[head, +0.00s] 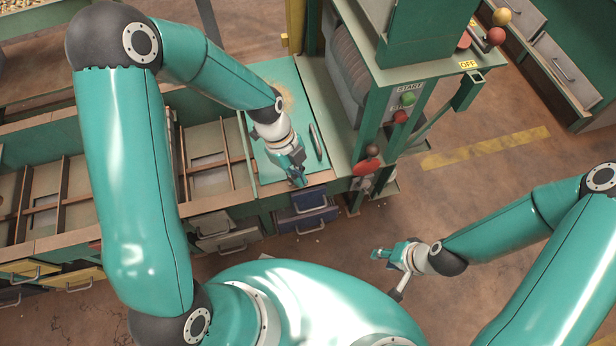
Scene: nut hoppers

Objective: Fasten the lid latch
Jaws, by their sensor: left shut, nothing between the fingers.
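A flat teal lid (302,105) lies closed on the hopper bench at the centre. A dark, slim handle (317,143) stands on its right side. My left gripper (297,181) is shut and empty, pointing down over the lid's front edge, left of the handle. I cannot tell whether it touches the lid. No latch can be made out; it may be hidden by the gripper. My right gripper (378,254) is low at the right, apart from the bench, over the floor. Its fingers are too small to read.
Divided bins (210,160) run left of the lid. Drawers (305,216) sit partly open below it. A green machine post with a START panel (409,88) and red knobs stands close right of the lid. The floor (500,190) at right is clear.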

